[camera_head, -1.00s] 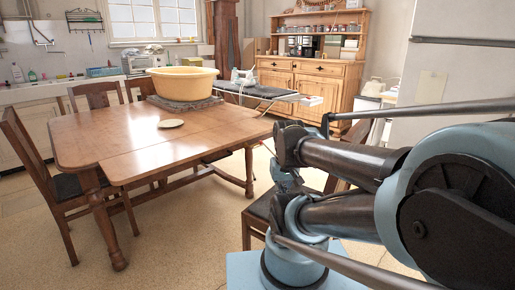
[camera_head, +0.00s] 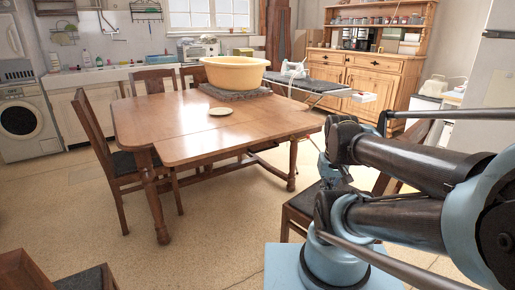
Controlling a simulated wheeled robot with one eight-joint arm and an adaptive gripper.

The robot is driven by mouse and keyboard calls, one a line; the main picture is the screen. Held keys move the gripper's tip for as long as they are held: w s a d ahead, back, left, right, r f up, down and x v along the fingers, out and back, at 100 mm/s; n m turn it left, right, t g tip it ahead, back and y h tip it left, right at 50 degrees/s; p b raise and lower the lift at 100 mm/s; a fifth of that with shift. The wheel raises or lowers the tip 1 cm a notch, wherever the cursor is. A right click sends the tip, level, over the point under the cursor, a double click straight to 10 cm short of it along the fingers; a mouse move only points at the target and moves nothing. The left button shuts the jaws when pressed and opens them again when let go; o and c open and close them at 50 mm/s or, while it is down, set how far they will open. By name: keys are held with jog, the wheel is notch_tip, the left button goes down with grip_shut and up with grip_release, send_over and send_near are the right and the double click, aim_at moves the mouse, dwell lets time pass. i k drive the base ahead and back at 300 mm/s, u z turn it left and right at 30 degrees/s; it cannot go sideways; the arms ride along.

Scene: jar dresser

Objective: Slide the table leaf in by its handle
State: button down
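The wooden dining table (camera_head: 185,122) stands left of centre, with a seam across its top. The nearer part of the top, the table leaf (camera_head: 245,142), is narrower than the rest and reaches toward me. I cannot make out a handle on it. A yellow tub (camera_head: 236,73) on a dark folded cloth (camera_head: 232,94) and a small pale plate (camera_head: 221,111) rest on the table top. My arm fills the right side of the view. My gripper's fingertips cannot be made out.
Wooden chairs stand at the table's left (camera_head: 98,128) and far side (camera_head: 154,82). A chair (camera_head: 298,215) stands near my arm, and part of another (camera_head: 60,275) shows at the lower left. A dresser (camera_head: 375,75) and ironing board (camera_head: 310,84) stand behind. Open floor (camera_head: 215,225) lies before the table.

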aim_at(186, 152)
jog(key=z, duration=1.45)
jog(key=k, duration=0.95)
jog(key=u, duration=1.55)
jog(key=i, duration=1)
jog(key=z, duration=0.1)
